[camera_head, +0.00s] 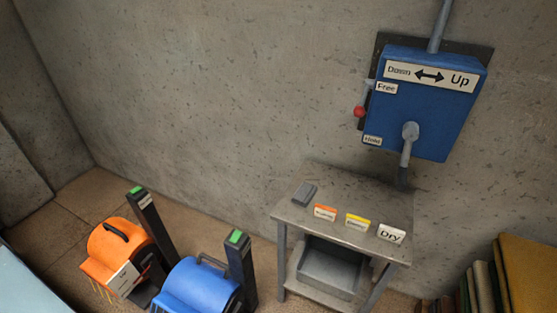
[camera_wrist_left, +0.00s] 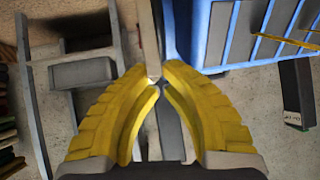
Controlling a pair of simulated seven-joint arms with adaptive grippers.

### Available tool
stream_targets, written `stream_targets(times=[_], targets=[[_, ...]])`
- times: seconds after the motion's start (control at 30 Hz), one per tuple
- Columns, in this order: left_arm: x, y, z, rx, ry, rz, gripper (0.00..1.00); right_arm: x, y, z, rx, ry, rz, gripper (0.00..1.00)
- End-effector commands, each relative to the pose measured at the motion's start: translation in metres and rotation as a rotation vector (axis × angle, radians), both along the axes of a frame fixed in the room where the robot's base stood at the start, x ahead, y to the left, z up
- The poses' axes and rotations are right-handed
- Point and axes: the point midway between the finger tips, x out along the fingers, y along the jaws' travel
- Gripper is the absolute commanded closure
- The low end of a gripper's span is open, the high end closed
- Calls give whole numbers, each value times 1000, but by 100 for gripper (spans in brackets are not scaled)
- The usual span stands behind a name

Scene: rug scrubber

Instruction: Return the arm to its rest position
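My left gripper (camera_wrist_left: 160,80) shows in the left wrist view with two yellow ribbed fingers. Their tips come together and look shut. A light grey bar (camera_wrist_left: 148,35) runs down to just behind the tips; no held thing can be made out. Neither gripper shows in the head view, and my right gripper is in no view. On the wall hangs a blue control box (camera_head: 425,110) with a grey lever (camera_head: 408,145), a red knob (camera_head: 359,112) and signs reading Down, Up, Free and Hold.
A grey table (camera_head: 290,212) holds a "Dry" card (camera_head: 391,234), other labelled cards and a dark block (camera_head: 304,194). An orange machine (camera_head: 103,245) and a blue machine (camera_head: 195,287) stand at lower left beside dark posts. Books (camera_head: 528,275) stand at lower right.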

Motion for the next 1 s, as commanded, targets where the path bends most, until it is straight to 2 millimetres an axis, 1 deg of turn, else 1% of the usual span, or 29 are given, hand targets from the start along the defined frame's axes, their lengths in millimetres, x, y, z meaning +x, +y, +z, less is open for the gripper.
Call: stream_targets(times=[0.03,0.07,0.1,0.17,0.2,0.27,0.3,0.37,0.4,0.5,0.53,0.6,0.7,0.73,0.8,1.0], targets=[[-25,1,-20,20,68,9,100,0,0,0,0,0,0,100],[-39,1,-30,32,106,12,100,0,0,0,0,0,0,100],[-59,3,-44,49,157,16,100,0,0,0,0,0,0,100],[-90,4,-63,73,236,22,100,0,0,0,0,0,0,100],[-112,4,-75,88,290,25,100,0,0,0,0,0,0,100],[-144,5,-91,110,368,27,100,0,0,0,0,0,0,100],[-165,4,-100,122,418,28,100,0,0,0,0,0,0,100],[-196,4,-111,140,489,27,100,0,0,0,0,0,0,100],[-215,3,-118,150,533,26,100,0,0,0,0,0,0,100],[-256,1,-129,170,624,24,100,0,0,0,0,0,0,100],[-267,1,-131,176,648,22,100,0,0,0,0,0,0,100],[-288,-1,-135,185,694,19,100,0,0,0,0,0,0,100],[-308,-3,-138,194,739,15,100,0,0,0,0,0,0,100],[-312,-3,-139,195,748,14,100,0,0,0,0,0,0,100],[-318,-4,-140,198,762,14,100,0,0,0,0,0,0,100],[-318,-4,-140,198,762,14,100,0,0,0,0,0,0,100]])
